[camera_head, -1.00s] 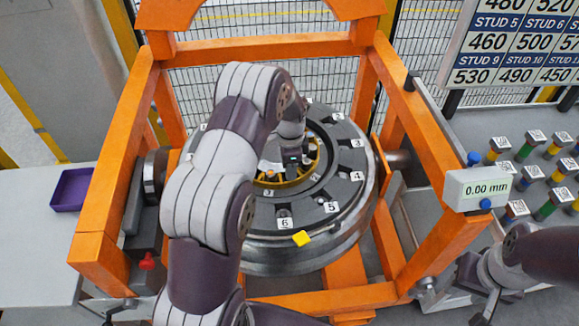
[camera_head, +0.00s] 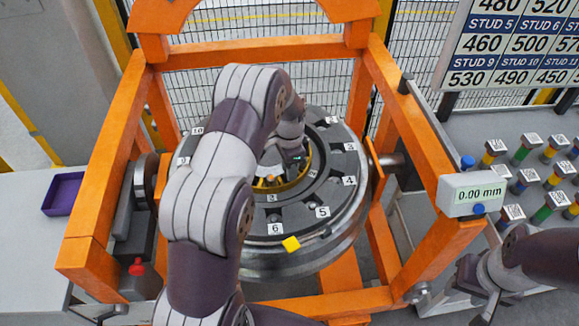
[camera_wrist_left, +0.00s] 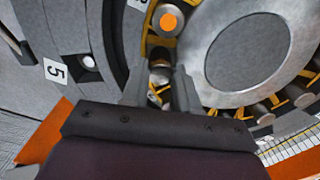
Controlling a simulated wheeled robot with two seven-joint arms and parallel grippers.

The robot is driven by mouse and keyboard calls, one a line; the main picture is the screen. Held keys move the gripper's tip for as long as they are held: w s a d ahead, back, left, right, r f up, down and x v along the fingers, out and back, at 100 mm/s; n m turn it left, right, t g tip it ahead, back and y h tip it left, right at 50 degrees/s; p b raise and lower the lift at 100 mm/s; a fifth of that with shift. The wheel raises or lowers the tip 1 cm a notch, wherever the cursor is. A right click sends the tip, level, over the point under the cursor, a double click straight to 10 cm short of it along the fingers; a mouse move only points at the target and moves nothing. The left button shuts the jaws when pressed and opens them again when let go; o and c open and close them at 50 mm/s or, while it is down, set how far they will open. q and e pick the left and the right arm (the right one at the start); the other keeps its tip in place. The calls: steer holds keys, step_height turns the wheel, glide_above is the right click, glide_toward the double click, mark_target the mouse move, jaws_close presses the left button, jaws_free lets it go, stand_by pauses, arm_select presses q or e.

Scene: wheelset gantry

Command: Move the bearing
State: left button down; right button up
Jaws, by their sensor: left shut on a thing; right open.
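The bearing (camera_head: 284,181), a ring with a yellow cage and metal rollers, sits around the hub in the middle of the large dark wheel (camera_head: 330,213) with numbered studs. My left gripper (camera_head: 291,163) reaches down over it and is mostly hidden by my arm in the head view. In the left wrist view, its fingers (camera_wrist_left: 158,80) straddle the yellow cage and a roller, shut on the bearing. One roller beside them has an orange end (camera_wrist_left: 168,21). The exact contact is hard to see. My right gripper (camera_head: 478,280) is open and empty at the lower right.
An orange gantry frame (camera_head: 102,190) surrounds the wheel. A gauge (camera_head: 473,194) reading 0.00 mm is on its right beam. A purple tray (camera_head: 63,194) stands left; coloured studs (camera_head: 525,150) stand right.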

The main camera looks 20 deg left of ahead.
arm_select(q)
steer(key=shift+w+r, duration=0.25)
steer(key=shift+r, duration=0.05)
steer(key=c, duration=1)
jaws_free()
steer(key=shift+o, duration=0.8)
steer(key=shift+s+f, duration=0.1)
steer(key=shift+s, duration=0.05)
step_height(320, 180, up, 8)
steer(key=b, duration=0.2)
steer(key=shift+f+b, duration=0.25)
steer(key=shift+b, duration=0.05)
step_height(320, 180, up, 5)
steer(key=p, duration=0.4)
steer(key=shift+r, duration=0.15)
